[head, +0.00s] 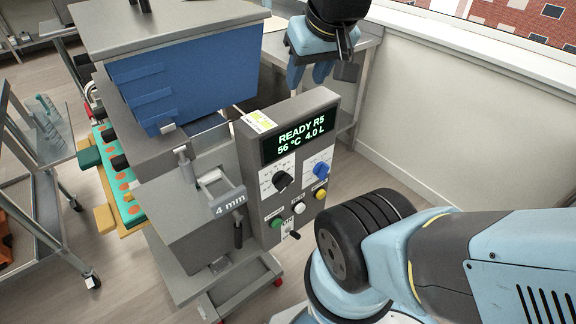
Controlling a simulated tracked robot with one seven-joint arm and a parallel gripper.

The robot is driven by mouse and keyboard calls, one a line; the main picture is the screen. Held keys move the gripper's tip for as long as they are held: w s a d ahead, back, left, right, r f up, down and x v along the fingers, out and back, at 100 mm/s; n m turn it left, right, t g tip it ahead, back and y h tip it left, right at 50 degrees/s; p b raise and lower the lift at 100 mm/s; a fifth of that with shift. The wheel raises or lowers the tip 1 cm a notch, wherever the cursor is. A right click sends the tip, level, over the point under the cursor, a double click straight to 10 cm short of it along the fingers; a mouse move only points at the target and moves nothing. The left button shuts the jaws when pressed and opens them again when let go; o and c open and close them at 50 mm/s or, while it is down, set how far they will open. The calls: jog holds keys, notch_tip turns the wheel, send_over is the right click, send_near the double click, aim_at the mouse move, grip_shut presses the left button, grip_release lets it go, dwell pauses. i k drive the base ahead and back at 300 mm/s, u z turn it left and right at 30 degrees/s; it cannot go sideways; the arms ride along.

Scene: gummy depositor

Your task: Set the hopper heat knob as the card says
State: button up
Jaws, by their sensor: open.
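The control panel (262,205) of the depositor stands in the middle of the head view. It carries a black knob (283,181) and a blue knob (321,169), each on a white dial plate. The dial print is too small to read, so I cannot tell which is the hopper heat knob. The display (295,136) reads "READY R5", "56 °C 4.0 L". My gripper (311,82) is open, above and behind the panel, apart from both knobs.
Below the knobs are green (278,223), white (299,208) and yellow (320,194) buttons and a small lever. A blue hopper (185,80) and a handle marked "4 mm" (230,200) are left of the panel. A wall (450,110) bounds the right side.

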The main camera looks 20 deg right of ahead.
aim_at(281, 179)
jog(key=u, duration=1.65)
jog(key=k, duration=1.9)
jog(key=z, duration=0.05)
